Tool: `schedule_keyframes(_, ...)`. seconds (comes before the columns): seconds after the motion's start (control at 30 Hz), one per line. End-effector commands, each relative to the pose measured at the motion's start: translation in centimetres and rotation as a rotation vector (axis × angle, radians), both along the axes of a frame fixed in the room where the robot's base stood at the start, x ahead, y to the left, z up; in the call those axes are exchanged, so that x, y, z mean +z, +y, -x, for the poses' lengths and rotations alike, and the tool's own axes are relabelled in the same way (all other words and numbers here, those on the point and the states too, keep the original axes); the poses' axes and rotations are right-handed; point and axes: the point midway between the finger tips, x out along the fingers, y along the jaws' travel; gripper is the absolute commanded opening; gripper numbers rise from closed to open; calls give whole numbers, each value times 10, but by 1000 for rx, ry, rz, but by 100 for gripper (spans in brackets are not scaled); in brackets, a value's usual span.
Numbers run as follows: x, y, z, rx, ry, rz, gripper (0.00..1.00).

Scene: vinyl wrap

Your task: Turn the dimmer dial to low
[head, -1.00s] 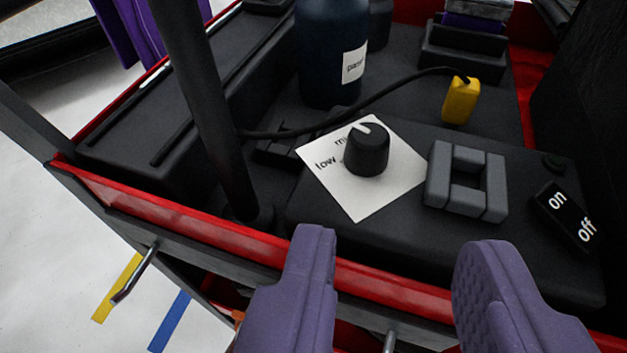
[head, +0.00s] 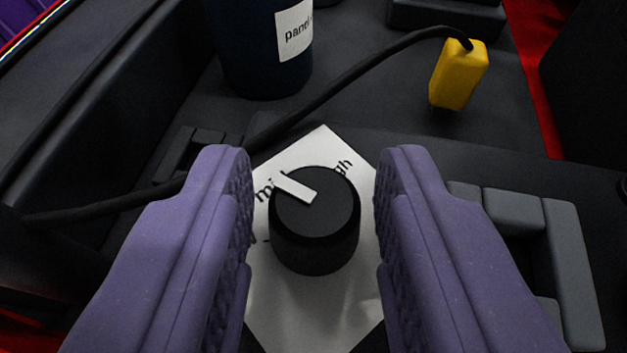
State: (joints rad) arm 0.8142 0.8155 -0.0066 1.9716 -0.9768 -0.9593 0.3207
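The dimmer dial (head: 318,230) is a round black knob with a white pointer mark on its top. It stands on a white label plate (head: 285,320). The pointer aims up and left, toward the partly covered "mid" marking. Part of "high" shows behind the knob; the "low" marking is mostly hidden by my left finger. My gripper (head: 313,200) is open, with one purple finger on each side of the dial. A gap shows between each finger and the knob.
A grey raised square frame (head: 575,270) lies just right of my right finger. A black cable runs behind the dial to a yellow plug-like piece (head: 458,75). A dark blue labelled bottle (head: 250,60) stands at the back left.

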Motion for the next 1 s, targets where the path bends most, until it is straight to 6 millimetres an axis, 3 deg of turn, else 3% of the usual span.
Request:
schedule_keyframes(0.07, 0, 0, 0, 0, 0, 0, 36)
schedule_keyframes(0.2, 0, 0, 0, 0, 0, 0, 3)
schedule_keyframes(0.23, 0, 0, 0, 0, 0, 0, 0)
schedule_keyframes(0.57, 3, -2, 1, 50, 0, 1, 0)
schedule_keyframes(1.0, 3, -6, 0, 367, 2, 2, 0)
